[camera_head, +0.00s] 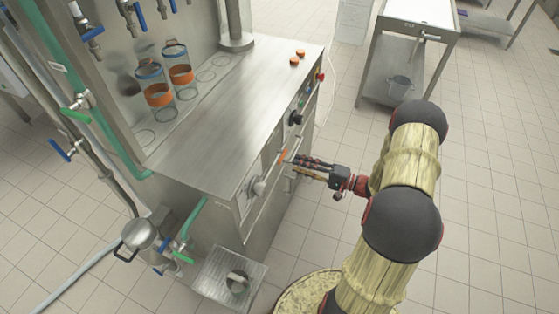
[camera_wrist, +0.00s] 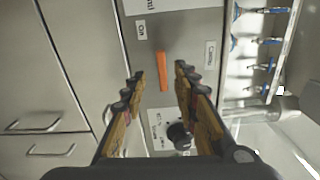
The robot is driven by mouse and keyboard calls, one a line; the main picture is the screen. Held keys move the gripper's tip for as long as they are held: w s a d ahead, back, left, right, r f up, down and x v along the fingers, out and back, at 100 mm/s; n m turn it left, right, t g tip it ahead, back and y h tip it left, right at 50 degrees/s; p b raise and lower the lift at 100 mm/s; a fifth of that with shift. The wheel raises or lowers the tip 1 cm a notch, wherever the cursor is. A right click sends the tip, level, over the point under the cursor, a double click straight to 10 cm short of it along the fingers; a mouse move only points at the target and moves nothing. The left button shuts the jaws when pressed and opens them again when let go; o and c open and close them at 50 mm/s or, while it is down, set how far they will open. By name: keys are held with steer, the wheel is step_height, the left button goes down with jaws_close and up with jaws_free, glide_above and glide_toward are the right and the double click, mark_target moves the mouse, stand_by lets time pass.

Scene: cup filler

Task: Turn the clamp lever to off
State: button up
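The clamp lever is a short orange bar on the machine's front panel; it shows in the wrist view (camera_wrist: 162,71) and as a small orange piece in the head view (camera_head: 282,156). In the wrist view it stands nearly upright in the picture, between a label at upper left that seems to read "On" and another label at right. My gripper (camera_head: 296,166) is in front of the panel, close to the lever. In the wrist view my gripper (camera_wrist: 159,76) has its fingers apart, one on each side of the lever. I cannot tell whether either finger touches it.
A black knob (camera_wrist: 180,135) sits on the panel below the lever in the wrist view. Cabinet doors with handles (camera_wrist: 50,152) are at left. In the head view, cylinders with orange bands (camera_head: 181,75) stand on the machine top (camera_head: 225,115).

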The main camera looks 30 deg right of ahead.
mark_target(282, 160)
steer(key=shift+n, duration=0.4)
steer(key=b+x, duration=0.1)
steer(key=x, duration=0.7)
steer(key=shift+r+b, duration=0.1)
steer(key=shift+b, duration=0.3)
steer(key=shift+s, duration=0.1)
steer(key=shift+c, duration=1)
jaws_close()
